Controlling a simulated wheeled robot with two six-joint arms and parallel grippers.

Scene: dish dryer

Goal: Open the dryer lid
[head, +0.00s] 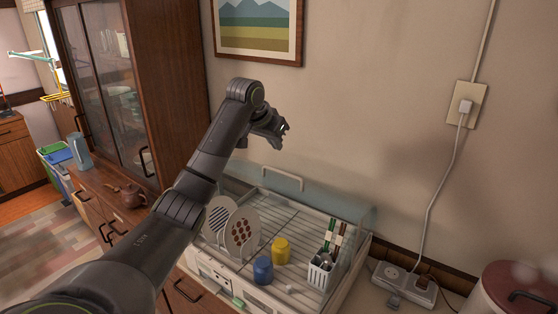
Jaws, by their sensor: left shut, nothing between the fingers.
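The white dish dryer (355,262) stands on the wooden counter against the wall. Its clear lid (335,203) appears raised along the back side, with its pale handle (283,178) toward the top. The dishes in the rack are seen from above, with the front of the dryer uncovered. My left gripper (281,136) is in the air above the lid handle, apart from it, shut and empty. My left forearm crosses in front of the dryer's left part and hides some of it. My right gripper is not in view.
The dryer holds patterned plates (242,232), a blue cup (263,269), a yellow cup (281,250) and a utensil holder (321,272). A power strip (404,282) and a dark red bin (515,290) are at right. A teapot (131,194) and tall cabinet (165,85) are at left.

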